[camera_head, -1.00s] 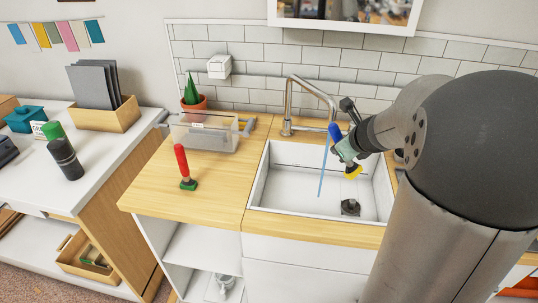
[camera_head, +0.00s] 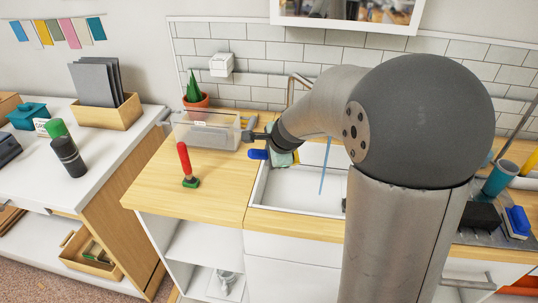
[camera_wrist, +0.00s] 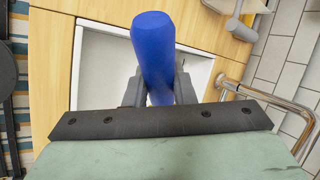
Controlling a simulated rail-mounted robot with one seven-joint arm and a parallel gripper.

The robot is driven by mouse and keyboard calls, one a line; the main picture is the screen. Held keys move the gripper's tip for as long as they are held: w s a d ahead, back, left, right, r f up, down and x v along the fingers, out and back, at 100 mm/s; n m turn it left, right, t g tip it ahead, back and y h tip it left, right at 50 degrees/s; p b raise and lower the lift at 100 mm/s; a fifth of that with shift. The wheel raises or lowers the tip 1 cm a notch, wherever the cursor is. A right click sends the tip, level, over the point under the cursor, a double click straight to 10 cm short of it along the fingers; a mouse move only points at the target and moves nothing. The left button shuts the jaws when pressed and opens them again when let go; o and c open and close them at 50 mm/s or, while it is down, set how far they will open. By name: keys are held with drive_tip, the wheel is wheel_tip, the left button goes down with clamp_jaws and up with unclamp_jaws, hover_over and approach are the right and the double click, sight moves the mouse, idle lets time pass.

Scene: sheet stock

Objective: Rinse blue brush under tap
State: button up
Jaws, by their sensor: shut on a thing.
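My gripper (camera_head: 268,148) is shut on the blue handle (camera_head: 258,154) of the brush, above the sink's left edge. In the wrist view the handle (camera_wrist: 153,45) stands between the two fingers (camera_wrist: 158,92). The brush's head is hidden. The white sink (camera_head: 300,190) is set in the wooden counter and partly covered by my arm. The tap (camera_head: 291,88) is mostly hidden behind my arm; in the wrist view its metal pipe (camera_wrist: 270,100) is at right. A thin blue water stream (camera_head: 325,167) falls into the sink, to the right of my gripper and apart from it.
A red-handled brush (camera_head: 184,160) with a green base stands on the counter at left. Behind it are a clear bin (camera_head: 208,132) and a potted plant (camera_head: 195,93). A teal cup (camera_head: 499,181) and a blue block-like item (camera_head: 517,221) are at right. The front-left counter is clear.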

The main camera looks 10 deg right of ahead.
drive_tip(key=d, duration=0.1)
drive_tip(key=w+d+b, duration=0.1)
drive_tip(key=d, duration=0.1)
drive_tip(key=d+b, duration=0.1)
drive_tip(key=d, duration=0.1)
drive_tip(key=shift+w+d+f, duration=0.15)
drive_tip(key=shift+w+d, duration=0.1)
drive_tip(key=shift+w, duration=0.1)
drive_tip(key=w+d+b, duration=0.2)
drive_tip(key=d, duration=0.6)
drive_tip(key=shift+w, duration=0.15)
drive_tip(key=shift+a, duration=0.1)
idle(1.1)
drive_tip(key=shift+s+a+p, duration=0.25)
drive_tip(key=shift+s+a, duration=0.15)
drive_tip(key=shift+a, duration=0.85)
drive_tip(key=shift+s+a+p, duration=0.25)
drive_tip(key=shift+s+a, duration=0.1)
drive_tip(key=shift+a, duration=0.95)
drive_tip(key=shift+s+a+p, duration=0.25)
drive_tip(key=shift+s+a, duration=0.15)
drive_tip(key=shift+a, duration=0.85)
drive_tip(key=shift+r, duration=0.2)
